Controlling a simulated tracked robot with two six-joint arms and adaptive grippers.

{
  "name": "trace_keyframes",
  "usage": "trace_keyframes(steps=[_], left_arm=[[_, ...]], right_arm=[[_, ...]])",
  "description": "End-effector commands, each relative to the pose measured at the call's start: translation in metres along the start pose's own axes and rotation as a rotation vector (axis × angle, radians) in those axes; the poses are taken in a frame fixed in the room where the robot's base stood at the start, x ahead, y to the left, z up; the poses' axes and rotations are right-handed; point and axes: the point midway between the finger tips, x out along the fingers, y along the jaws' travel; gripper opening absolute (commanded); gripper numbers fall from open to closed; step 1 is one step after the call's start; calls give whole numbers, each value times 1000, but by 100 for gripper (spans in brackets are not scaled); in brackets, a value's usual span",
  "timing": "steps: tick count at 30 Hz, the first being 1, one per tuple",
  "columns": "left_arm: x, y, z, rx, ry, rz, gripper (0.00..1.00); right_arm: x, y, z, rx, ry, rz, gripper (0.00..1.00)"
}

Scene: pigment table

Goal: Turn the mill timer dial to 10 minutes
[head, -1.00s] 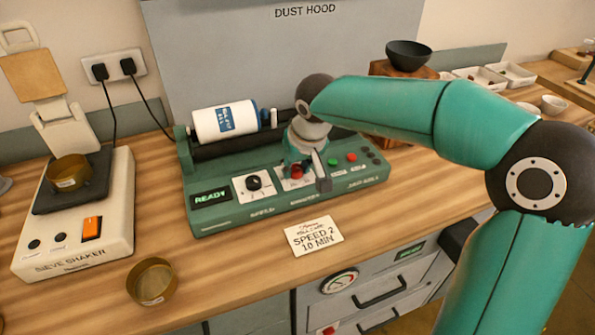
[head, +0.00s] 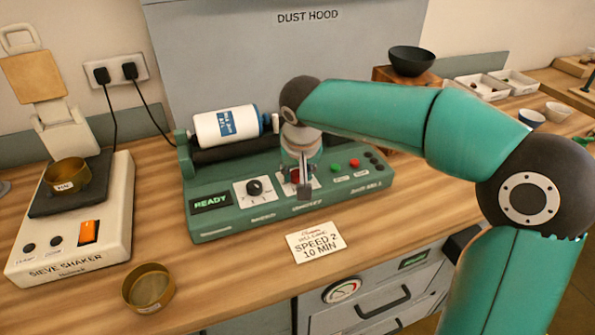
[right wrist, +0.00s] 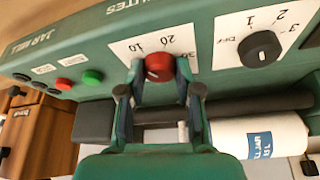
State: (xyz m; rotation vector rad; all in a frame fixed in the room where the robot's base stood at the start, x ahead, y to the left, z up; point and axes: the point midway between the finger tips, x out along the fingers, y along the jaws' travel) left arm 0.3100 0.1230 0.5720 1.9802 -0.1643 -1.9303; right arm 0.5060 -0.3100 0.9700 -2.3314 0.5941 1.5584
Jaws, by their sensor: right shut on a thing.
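The mill timer dial is a red knob (right wrist: 159,67) on a white scale plate marked in minutes in the right wrist view. "20" and what looks like "10" show on the plate; I cannot read where the dial points. My right gripper (right wrist: 160,72) has a finger on each side of the knob and is shut on it. In the head view this gripper (head: 303,183) hides most of the red knob, at the front of the green jar mill (head: 230,225). My left gripper is not in view.
The black speed dial (head: 254,188) sits left of the timer, beside the READY display (head: 210,202). Green and red buttons are to its right. A white jar (head: 226,124) lies on the rollers behind. A card (head: 315,242) reads "SPEED 2 10 MIN".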

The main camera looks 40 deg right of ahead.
Motion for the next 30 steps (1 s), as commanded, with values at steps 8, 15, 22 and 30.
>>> trace_keyframes(steps=[8,15,22,30], left_arm=[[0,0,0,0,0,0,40],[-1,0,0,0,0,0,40],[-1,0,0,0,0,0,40],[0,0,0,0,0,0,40]], right_arm=[[0,0,0,0,1,-1,58],[-2,0,0,0,1,-1,58],[-28,-1,-1,0,5,-4,58],[-82,-1,-1,-1,5,-5,58]])
